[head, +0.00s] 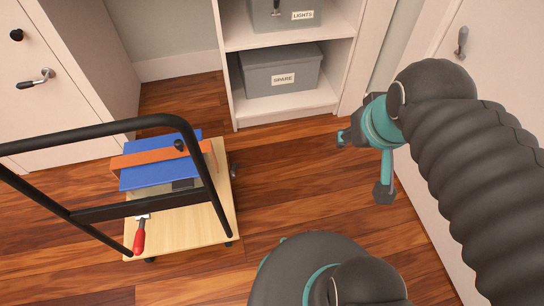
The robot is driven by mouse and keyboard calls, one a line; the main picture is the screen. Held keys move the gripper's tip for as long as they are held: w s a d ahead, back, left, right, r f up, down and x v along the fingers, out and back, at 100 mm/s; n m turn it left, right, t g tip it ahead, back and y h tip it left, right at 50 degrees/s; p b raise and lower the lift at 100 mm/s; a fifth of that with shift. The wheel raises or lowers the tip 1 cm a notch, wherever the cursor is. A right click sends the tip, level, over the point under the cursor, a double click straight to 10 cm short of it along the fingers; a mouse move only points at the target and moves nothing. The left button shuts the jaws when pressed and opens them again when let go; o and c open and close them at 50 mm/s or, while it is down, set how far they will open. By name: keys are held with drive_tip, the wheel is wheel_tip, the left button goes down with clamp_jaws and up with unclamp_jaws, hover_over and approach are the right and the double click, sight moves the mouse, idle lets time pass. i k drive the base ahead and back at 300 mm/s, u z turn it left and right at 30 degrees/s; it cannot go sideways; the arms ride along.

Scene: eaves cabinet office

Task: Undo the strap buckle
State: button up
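An orange strap (145,157) runs across a blue box (160,176) on a wooden-decked cart (205,220) at the left of the head view. A small dark piece (179,145) sits on the strap near its right end; it looks like the buckle, but it is too small to tell whether it is fastened. My gripper (352,138) is right of the cart, well apart from the strap and buckle. Its fingers are small and partly hidden by my wrist, so I cannot tell whether they are open or shut. I see nothing held in it.
The cart's black push handle (90,128) arches in front of the box. A red-handled clamp (139,236) is at the cart's front left. A shelf unit (290,108) with grey bins stands behind, and cabinets flank both sides. Wooden floor (285,180) is clear between cart and gripper.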

sight(235, 165)
drive_tip(key=z, duration=0.95)
drive_tip(key=k, duration=0.2)
drive_tip(key=u, duration=0.9)
drive_tip(key=i, duration=0.5)
